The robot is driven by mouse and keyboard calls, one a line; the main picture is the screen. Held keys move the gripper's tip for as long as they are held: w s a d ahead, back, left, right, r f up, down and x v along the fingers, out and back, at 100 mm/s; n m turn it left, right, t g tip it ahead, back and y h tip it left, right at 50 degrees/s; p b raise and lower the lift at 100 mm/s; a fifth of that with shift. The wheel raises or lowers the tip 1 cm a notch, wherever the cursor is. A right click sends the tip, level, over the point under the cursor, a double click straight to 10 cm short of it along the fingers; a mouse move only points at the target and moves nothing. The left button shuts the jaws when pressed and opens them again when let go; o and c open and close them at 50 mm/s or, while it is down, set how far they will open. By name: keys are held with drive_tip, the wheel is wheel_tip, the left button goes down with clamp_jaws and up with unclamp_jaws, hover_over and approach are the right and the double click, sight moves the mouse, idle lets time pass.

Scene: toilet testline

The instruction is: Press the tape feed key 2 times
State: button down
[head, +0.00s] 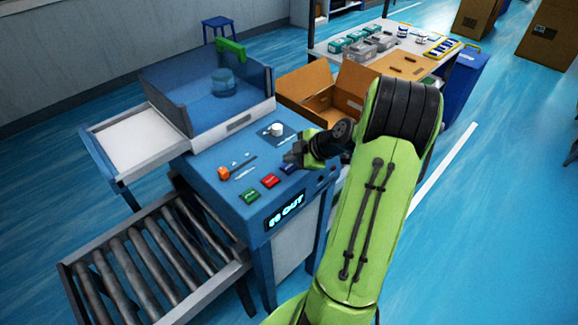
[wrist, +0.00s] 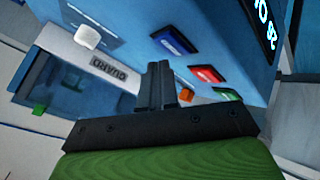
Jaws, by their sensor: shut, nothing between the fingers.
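The blue machine's control panel has a blue key (wrist: 173,43), a red key (head: 270,181) and a green key (head: 250,195) in a row; their labels are too small to read, so I cannot tell by print which is the tape feed key. The red key (wrist: 207,75) and green key (wrist: 228,95) also show in the wrist view. My gripper (head: 293,156) is shut and empty over the panel, near the blue key, which it partly hides in the head view. In the wrist view the fingertips (wrist: 162,74) appear apart from the keys. A lit display (head: 286,211) ends in "OUT".
An orange knob (head: 223,173) and a white knob (head: 277,129) stand up from the panel. A clear blue guard (head: 170,92) rises behind it. A roller conveyor (head: 150,250) is in front left. An open carton (head: 350,92) stands behind my arm.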

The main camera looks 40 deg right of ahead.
sight(292, 168)
drive_tip(key=shift+f, duration=0.15)
idle(0.4)
drive_tip(key=shift+f+b, duration=0.35)
drive_tip(key=shift+b, duration=0.45)
drive_tip(key=shift+f+b, duration=0.3)
drive_tip(key=shift+b, duration=0.25)
idle(0.5)
drive_tip(key=shift+r, duration=0.8)
drive_tip(key=shift+r+p, duration=1.6)
drive_tip(key=shift+r, duration=0.9)
